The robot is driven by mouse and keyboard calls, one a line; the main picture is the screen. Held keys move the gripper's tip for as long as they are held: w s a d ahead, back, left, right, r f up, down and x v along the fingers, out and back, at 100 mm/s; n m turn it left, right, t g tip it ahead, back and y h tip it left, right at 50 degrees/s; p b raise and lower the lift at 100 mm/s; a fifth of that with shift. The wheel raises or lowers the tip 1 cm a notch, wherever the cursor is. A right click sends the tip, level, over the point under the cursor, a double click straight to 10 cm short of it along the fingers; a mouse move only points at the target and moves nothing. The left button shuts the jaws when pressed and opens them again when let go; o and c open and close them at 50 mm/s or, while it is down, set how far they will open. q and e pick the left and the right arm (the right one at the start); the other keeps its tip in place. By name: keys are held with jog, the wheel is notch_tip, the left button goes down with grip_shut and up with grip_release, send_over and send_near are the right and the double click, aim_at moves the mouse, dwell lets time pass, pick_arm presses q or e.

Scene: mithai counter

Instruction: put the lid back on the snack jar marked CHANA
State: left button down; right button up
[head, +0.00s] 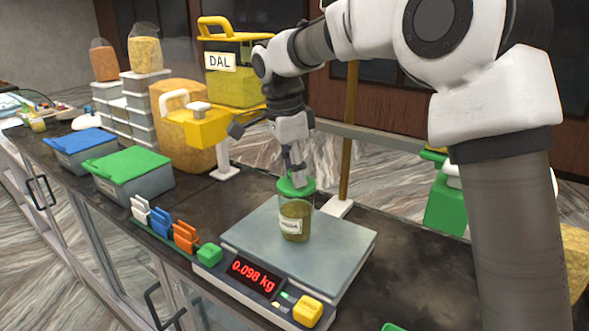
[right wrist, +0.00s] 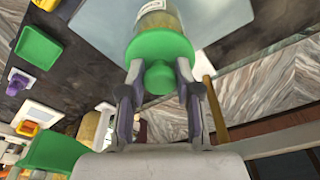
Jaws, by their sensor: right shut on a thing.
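The snack jar (head: 294,222) stands upright on the scale plate, filled with a yellow-green snack. Its white label is too small to read surely. The green lid (head: 291,189) is at the jar's mouth, roughly level; I cannot tell if it is fully seated. My right gripper (head: 297,172) comes down from above and is shut on the lid's knob. In the right wrist view, the two fingers of the gripper (right wrist: 160,88) flank the green knob, and the lid (right wrist: 160,46) covers the mouth of the jar (right wrist: 158,19). My left gripper is not in view.
The scale (head: 343,247) reads 0.098 kg. Left of it are coloured scoops or clips (head: 185,237), a green-lidded bin (head: 127,162) and a blue-lidded bin (head: 79,141). A yellow DAL dispenser (head: 233,88) stands behind. The counter right of the scale is mostly clear.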

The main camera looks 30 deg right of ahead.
dwell(0.4)
jog(key=o, duration=1.6)
jog(key=shift+c, duration=0.2)
jog(key=shift+r, duration=3.5)
grip_shut()
jog(key=shift+f, duration=0.2)
jog(key=shift+f+b, duration=1.7)
jog(key=shift+f, duration=0.95)
jog(key=shift+r, duration=0.15)
